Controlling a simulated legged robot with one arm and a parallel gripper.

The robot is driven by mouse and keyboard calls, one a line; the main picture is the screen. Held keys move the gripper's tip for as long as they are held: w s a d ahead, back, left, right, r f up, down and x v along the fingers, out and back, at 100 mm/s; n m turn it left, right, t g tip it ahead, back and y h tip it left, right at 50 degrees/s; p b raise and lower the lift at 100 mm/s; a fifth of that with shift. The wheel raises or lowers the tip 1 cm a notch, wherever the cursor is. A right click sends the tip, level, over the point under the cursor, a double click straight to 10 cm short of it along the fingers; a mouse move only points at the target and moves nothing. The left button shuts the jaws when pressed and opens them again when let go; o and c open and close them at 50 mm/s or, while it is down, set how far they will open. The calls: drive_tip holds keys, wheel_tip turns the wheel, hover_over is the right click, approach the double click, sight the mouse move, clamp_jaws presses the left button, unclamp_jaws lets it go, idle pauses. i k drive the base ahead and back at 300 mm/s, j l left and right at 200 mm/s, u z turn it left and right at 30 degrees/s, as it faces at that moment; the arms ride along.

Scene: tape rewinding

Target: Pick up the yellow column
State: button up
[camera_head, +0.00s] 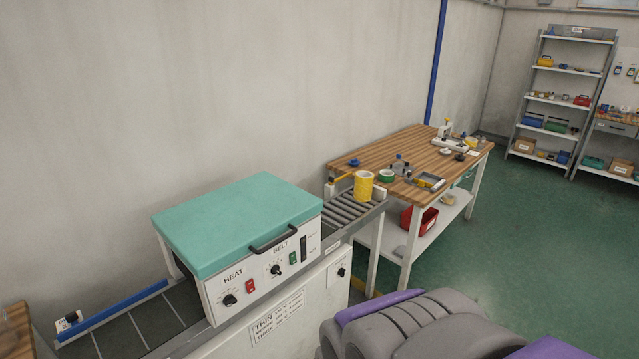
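The yellow column (363,187) is a short upright cylinder with a pale, seemingly hollow top. It stands at the far end of the roller conveyor (349,209), just past the teal-lidded heat-and-belt machine (238,222) and near the wooden table. Its lower edge meets the rollers or the end rail; I cannot tell exactly which. My gripper is not in view. Grey and purple parts at the bottom right seem to be my own body.
The wooden table (415,158) beyond holds a green roll (386,176), a tray (428,181) and small tools. A red bin (419,220) sits on its lower shelf. Shelving (565,92) stands at the back right. Green floor (530,230) is clear to the right.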

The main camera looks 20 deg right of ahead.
sight(365, 181)
drive_tip(key=i+l+u, duration=0.15)
drive_tip(key=l, duration=0.3)
drive_tip(key=i+l+u, duration=0.2)
drive_tip(key=l, duration=0.3)
drive_tip(key=i+l+u, duration=0.15)
drive_tip(key=l, duration=0.35)
drive_tip(key=l+u, duration=0.2)
drive_tip(key=l, duration=0.35)
drive_tip(key=i+l, duration=0.1)
drive_tip(key=l, duration=0.5)
drive_tip(key=i+l, duration=0.1)
drive_tip(key=l, duration=0.45)
drive_tip(key=i+l, duration=0.1)
drive_tip(key=l, duration=0.5)
drive_tip(key=i+l, duration=0.1)
drive_tip(key=l, duration=0.45)
drive_tip(key=i+l+u, duration=0.1)
drive_tip(key=l, duration=0.5)
drive_tip(key=i+l, duration=0.1)
drive_tip(key=l, duration=0.45)
